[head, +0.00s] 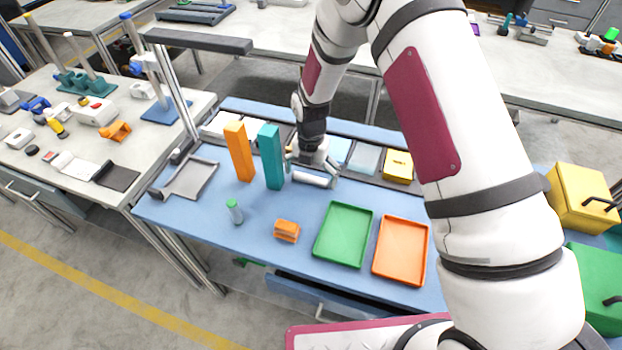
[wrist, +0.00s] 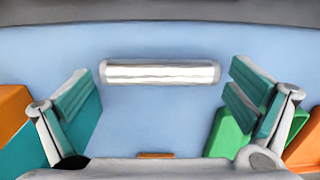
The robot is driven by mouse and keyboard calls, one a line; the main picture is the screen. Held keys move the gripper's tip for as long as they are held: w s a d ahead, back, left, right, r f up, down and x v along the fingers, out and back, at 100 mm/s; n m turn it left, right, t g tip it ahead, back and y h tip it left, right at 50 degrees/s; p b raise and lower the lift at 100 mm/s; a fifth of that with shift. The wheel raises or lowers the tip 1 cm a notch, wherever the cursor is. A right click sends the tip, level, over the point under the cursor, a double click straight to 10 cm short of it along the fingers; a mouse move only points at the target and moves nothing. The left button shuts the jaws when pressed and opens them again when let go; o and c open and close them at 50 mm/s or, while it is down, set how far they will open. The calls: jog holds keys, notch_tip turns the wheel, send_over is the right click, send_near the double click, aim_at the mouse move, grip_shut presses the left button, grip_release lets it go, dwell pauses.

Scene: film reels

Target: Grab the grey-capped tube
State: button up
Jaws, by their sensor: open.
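A whitish, shiny tube with grey ends (head: 311,180) lies on its side on the blue table. In the wrist view the tube (wrist: 160,72) lies crosswise, above the middle between my fingers, its length running from finger side to finger side. My gripper (head: 312,170) is over the table close to the tube, pointing down. In the wrist view my gripper (wrist: 163,98) is open, with its teal-padded fingers wide apart and nothing between them. Another tube with a green cap (head: 234,211) stands upright at the front left.
An orange block (head: 239,151) and a teal block (head: 271,157) stand tall just left of my gripper. A green tray (head: 343,235), an orange tray (head: 401,249) and a small orange box (head: 287,231) lie in front. A grey tray (head: 190,179) lies left; a yellow box (head: 398,166) sits behind.

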jog(key=c, duration=0.9)
jog(key=shift+c, duration=0.2)
